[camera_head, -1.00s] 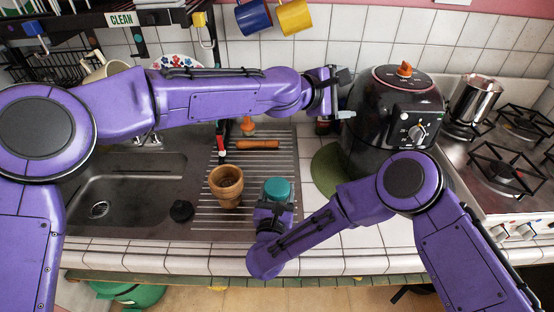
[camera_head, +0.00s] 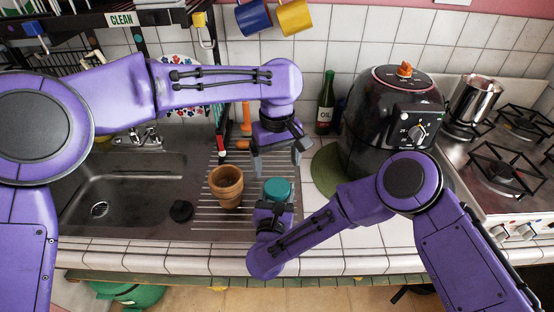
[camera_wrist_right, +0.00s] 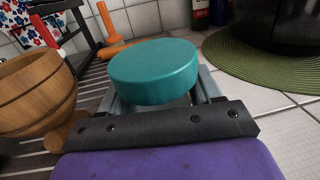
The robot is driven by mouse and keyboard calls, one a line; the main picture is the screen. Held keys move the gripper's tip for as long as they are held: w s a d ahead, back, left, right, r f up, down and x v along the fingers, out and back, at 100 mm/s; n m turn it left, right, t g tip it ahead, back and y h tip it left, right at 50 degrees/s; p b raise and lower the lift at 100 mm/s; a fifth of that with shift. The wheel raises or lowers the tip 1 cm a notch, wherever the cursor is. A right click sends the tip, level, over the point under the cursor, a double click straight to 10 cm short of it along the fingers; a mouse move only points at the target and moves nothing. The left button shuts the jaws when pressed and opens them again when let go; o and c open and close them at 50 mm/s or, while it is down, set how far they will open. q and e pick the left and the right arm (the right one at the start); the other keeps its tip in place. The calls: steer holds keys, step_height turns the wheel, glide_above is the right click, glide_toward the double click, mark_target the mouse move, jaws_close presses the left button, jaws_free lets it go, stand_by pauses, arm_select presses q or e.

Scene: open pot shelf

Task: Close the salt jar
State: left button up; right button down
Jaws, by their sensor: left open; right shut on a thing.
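A round teal lid (camera_head: 277,189) shows at the front of the counter, held up by my right gripper (camera_head: 274,208). In the right wrist view the teal lid (camera_wrist_right: 153,70) sits just above and between the fingers of my right gripper (camera_wrist_right: 165,106). The jar body under it is mostly hidden, so I cannot tell how the lid is seated. My right gripper is shut on the jar. My left gripper (camera_head: 277,160) is open and empty, its fingers spread and pointing down, just behind and above the teal lid, apart from it in the picture.
A wooden cup (camera_head: 227,190) stands close to the left of the jar on the drainer (camera_head: 215,222). An oil bottle (camera_head: 325,105), a green mat (camera_head: 326,172) and a black fryer (camera_head: 375,130) stand to the right.

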mark_target(277, 186)
arm_select(q)
steer(key=shift+f, duration=0.15)
step_height(277, 186, down, 8)
steer(key=shift+r, duration=0.1)
steer(key=c, duration=1.1)
steer(key=m, duration=0.6)
steer(key=shift+m, duration=0.4)
steer(key=m, duration=0.6)
steer(key=shift+m, duration=0.4)
